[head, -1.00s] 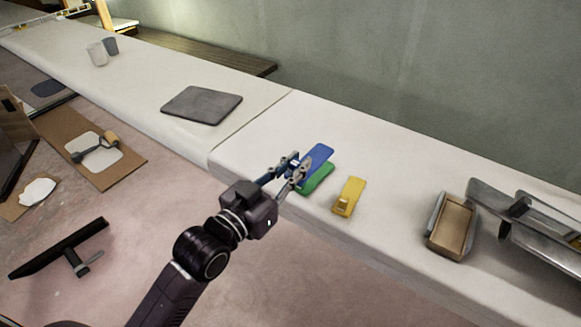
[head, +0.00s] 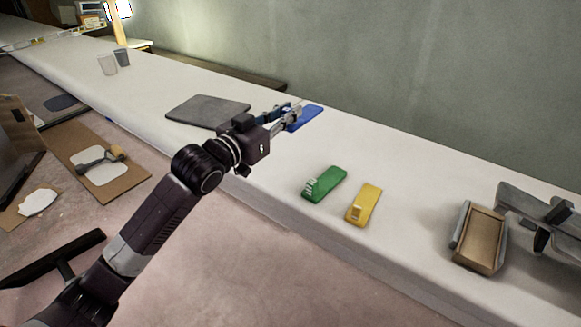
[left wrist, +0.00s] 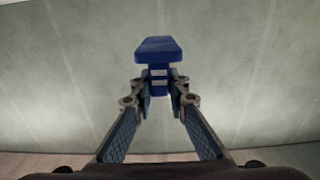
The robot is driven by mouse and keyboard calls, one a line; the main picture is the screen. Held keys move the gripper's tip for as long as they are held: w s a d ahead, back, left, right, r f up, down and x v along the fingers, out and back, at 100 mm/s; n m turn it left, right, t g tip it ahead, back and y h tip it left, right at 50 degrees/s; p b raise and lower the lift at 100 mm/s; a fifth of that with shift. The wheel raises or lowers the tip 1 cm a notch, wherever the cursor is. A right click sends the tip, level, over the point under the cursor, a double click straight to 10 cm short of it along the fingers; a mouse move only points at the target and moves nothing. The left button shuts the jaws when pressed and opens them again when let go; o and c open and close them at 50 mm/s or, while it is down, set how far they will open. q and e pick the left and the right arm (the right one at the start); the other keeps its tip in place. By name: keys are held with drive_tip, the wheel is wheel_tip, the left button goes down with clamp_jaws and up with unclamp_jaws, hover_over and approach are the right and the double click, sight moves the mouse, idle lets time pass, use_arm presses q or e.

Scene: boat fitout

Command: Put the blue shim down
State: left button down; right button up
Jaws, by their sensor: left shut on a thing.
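The blue shim (head: 305,118) is in my left gripper (head: 291,114), above or at the white bench top just right of the grey mat. In the left wrist view the blue shim (left wrist: 158,52) sticks out ahead, between the fingertips of the left gripper (left wrist: 160,88), which are shut on it. Whether the shim touches the bench is hard to tell. The green shim (head: 325,184) and the yellow shim (head: 364,204) lie side by side on the bench (head: 420,190), nearer and to the right.
The grey mat (head: 208,111) lies left of my left gripper. A tan-lined tray (head: 479,237) stands at the right, beside a grey metal part (head: 540,215). Two cups (head: 108,65) stand far left. The bench between the blue and green shims is clear.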

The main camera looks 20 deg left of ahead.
use_arm(q)
wheel_tip(320, 180, down, 10)
drive_tip(key=shift+f+b, duration=0.2)
drive_tip(key=shift+b, duration=0.9)
wheel_tip(320, 180, down, 4)
drive_tip(key=shift+r+b, duration=0.25)
drive_tip(key=shift+b, duration=0.2)
drive_tip(key=shift+f, duration=0.3)
use_arm(e)
drive_tip(key=w+v, duration=0.3)
drive_tip(key=v, duration=0.9)
drive_tip(key=shift+s+r+t, duration=0.4)
drive_tip(key=shift+r, duration=0.05)
drive_tip(key=shift+d, duration=0.1)
use_arm(q)
drive_tip(key=c, duration=1.9)
unclamp_jaws()
drive_tip(key=shift+f, duration=0.1)
use_arm(e)
drive_tip(key=shift+r, duration=0.1)
use_arm(q)
drive_tip(key=shift+s, duration=0.1)
